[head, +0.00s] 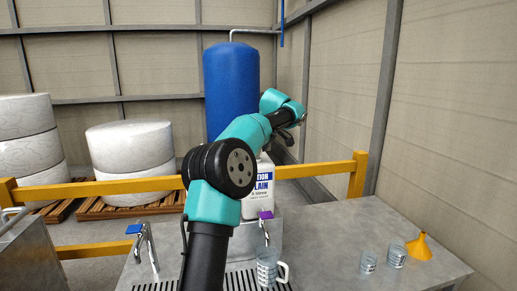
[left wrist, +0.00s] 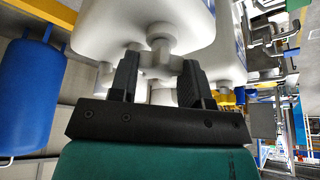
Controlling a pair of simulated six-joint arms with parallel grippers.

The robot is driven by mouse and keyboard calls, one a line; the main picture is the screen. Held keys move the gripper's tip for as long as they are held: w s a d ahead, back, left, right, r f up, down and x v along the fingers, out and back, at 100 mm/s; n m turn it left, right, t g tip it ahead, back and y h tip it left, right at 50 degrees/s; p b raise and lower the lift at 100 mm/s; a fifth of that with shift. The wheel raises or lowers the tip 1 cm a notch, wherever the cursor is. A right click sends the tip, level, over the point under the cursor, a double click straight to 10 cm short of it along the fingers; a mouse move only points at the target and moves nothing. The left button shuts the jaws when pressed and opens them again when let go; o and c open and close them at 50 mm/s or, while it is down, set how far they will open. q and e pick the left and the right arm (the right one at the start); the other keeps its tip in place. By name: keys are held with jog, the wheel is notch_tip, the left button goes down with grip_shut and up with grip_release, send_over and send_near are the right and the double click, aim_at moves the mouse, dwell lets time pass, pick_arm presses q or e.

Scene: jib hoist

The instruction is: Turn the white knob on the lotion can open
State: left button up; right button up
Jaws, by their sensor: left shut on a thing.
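The white lotion can (head: 262,185) with blue lettering stands on the bench behind my left arm, which hides part of it. A purple-handled tap (head: 266,215) sits low in front of it. In the left wrist view the white can (left wrist: 100,25) fills the upper part. The white lobed knob (left wrist: 158,62) is below its neck, between the two black fingers of my left gripper (left wrist: 157,72). The gripper is shut on the knob. In the head view the knob cannot be made out. My right gripper is not in view.
A clear mug (head: 268,270) stands below the purple tap. Clear cups (head: 397,257) and a yellow funnel (head: 419,246) stand at the right of the grey bench. A blue-handled tap (head: 136,229) is at left. A yellow rail (head: 320,169) and blue tank (head: 231,80) are behind.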

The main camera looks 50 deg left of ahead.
pick_arm(q)
jog(key=o, duration=0.9)
jog(key=shift+r, duration=0.15)
